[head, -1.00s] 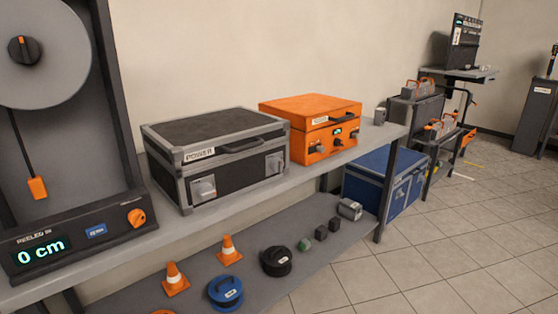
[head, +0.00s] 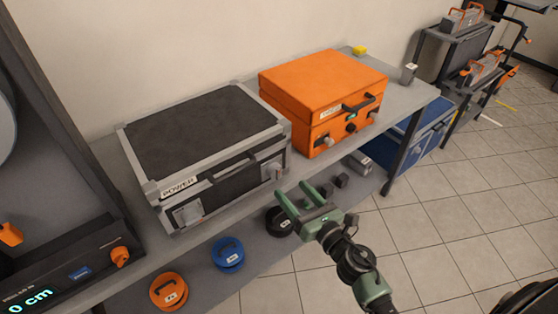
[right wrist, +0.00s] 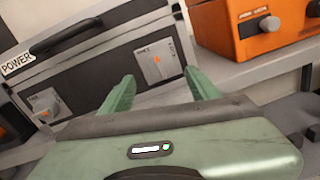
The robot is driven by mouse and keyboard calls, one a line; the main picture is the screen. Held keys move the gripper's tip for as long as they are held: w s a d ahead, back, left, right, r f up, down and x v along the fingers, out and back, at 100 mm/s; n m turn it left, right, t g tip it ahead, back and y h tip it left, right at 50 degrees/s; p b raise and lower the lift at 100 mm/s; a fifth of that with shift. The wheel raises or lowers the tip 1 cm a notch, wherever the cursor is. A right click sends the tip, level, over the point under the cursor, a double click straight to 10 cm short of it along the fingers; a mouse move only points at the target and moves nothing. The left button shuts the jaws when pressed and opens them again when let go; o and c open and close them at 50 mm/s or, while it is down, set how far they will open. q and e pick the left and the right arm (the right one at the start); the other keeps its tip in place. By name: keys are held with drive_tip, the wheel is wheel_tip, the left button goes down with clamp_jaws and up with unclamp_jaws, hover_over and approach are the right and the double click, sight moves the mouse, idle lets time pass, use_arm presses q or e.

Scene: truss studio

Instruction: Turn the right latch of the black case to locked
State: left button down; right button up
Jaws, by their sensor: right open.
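The black case (head: 205,130) with grey metal edges stands shut on the shelf, with a POWER label and a handle on its front. Its right latch (head: 274,172) is a grey plate with a knob; it also shows in the right wrist view (right wrist: 157,62), with an orange mark on the knob. I cannot tell whether it is locked. The left latch (head: 187,213) also shows in the right wrist view (right wrist: 45,106). My right gripper (head: 293,191) is open and empty in front of the right latch, its fingers pointing at the case without visible contact. My left gripper is not in view.
The orange case (head: 318,85) stands close to the right of the black case. A reel device (head: 75,265) is at the left. The lower shelf holds a blue reel (head: 228,252) and an orange one (head: 168,290). Open tiled floor (head: 450,230) lies at the right.

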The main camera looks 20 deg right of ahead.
sight(279, 175)
drive_tip(key=p+x, duration=0.1)
drive_tip(key=x, duration=0.5)
drive_tip(key=shift+w+a, duration=0.1)
drive_tip(key=shift+w, duration=0.15)
clamp_jaws()
